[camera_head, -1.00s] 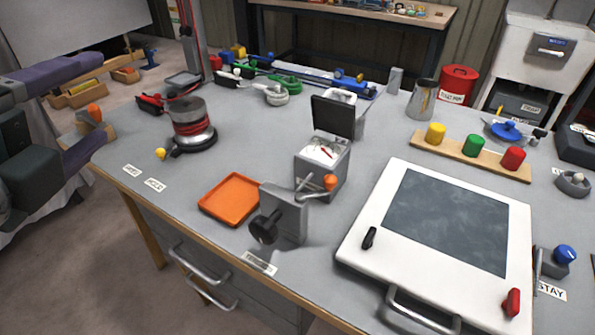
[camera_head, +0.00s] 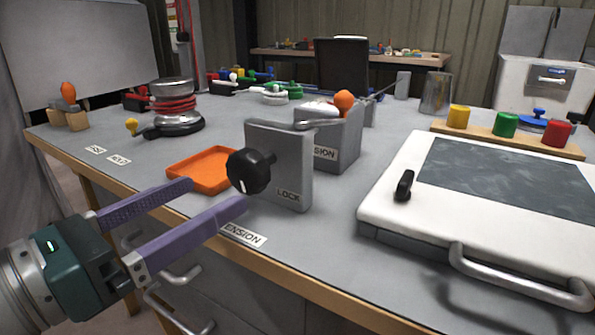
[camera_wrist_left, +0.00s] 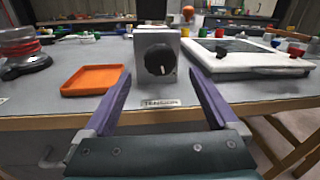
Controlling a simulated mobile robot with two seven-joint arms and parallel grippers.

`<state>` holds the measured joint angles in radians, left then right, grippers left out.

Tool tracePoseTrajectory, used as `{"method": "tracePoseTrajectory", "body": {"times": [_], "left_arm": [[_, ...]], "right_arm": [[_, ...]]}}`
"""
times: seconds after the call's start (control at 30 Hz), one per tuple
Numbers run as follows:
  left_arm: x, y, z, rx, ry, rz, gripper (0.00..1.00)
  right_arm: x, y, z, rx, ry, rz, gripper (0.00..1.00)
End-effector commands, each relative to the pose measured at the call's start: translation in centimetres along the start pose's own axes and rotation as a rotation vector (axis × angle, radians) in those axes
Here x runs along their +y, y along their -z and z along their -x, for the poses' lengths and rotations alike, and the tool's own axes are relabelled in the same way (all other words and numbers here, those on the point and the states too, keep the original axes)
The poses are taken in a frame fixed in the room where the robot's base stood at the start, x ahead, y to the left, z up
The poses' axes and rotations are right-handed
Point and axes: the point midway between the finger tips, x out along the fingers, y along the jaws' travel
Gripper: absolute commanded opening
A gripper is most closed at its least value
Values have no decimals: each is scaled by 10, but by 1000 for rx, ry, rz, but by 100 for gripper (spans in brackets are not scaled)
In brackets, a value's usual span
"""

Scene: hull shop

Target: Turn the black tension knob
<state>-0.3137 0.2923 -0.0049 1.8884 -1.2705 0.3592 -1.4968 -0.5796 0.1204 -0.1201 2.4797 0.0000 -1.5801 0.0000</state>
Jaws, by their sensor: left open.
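The black tension knob (camera_head: 250,171) sticks out from the front of a grey block (camera_head: 292,170) marked LOCK, near the table's front edge. A white mark shows on the knob's lower face. In the left wrist view the knob (camera_wrist_left: 159,60) is ahead, between the two fingers and beyond their tips. My left gripper (camera_head: 216,194) has long purple fingers. It is open and empty, in front of and slightly below the knob, apart from it. In the left wrist view the gripper (camera_wrist_left: 160,82) also shows with fingers wide apart. My right gripper is not in view.
An orange tray (camera_head: 190,180) lies left of the block. A grey box with an orange-knobbed lever (camera_head: 343,100) stands close behind it. A white-framed panel (camera_head: 385,211) with a handle is to the right. A TENSION label (camera_head: 243,234) lies on the table edge below.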

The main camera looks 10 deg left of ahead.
Motion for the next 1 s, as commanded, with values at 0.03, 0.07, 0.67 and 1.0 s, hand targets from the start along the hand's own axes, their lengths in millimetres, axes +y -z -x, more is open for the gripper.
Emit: {"method": "tracePoseTrajectory", "body": {"times": [0.03, 0.07, 0.67, 1.0], "left_arm": [[0, -3, -10, -3, 0, 0, 93], [0, -3, -16, -4, -1, 0, 93], [0, 0, -76, 0, -3, 3, 93], [0, -1, -76, -1, -2, 3, 70]], "right_arm": [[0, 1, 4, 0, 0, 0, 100], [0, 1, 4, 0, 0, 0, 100], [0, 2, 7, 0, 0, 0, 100], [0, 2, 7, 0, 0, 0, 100]]}}
